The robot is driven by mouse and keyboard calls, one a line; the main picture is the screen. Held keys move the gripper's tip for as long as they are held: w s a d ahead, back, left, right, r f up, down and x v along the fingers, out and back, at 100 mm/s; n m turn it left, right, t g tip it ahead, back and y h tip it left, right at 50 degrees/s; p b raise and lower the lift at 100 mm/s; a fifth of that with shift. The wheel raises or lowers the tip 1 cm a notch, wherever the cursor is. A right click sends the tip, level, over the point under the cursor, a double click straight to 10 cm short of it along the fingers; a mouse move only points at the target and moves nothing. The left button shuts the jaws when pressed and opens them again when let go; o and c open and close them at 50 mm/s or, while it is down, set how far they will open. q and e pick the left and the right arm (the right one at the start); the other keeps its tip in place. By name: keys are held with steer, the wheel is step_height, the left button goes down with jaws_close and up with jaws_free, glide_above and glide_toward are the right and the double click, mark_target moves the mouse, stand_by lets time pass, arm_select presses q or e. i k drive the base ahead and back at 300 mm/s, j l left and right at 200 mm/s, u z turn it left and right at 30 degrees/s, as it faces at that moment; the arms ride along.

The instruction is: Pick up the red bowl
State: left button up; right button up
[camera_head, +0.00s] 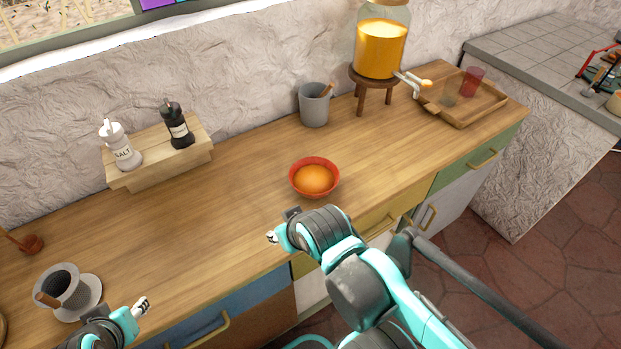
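The red bowl (314,178) stands upright on the wooden counter near its front edge, right of the middle of the view. Its inside looks orange. My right gripper (272,237) is over the counter's front edge, to the left of and nearer than the bowl, and apart from it. Its fingers are small and partly hidden by my wrist, so I cannot tell if they are open. My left gripper (141,307) is at the lower left, far from the bowl. Its fingertips are too small to judge. Nothing is seen in either gripper.
A grey cup (314,106) stands behind the bowl. A drink dispenser (380,50) on a stool and a wooden tray (462,121) with cups are to the right. Salt (121,148) and pepper (178,128) stand on a wooden riser. A mug (62,289) is near my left gripper. The counter left of the bowl is clear.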

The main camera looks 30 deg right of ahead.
mark_target(313, 177)
steer(key=l+z, duration=0.25)
steer(key=z, duration=0.15)
steer(key=l+z, duration=0.5)
steer(key=z, duration=0.25)
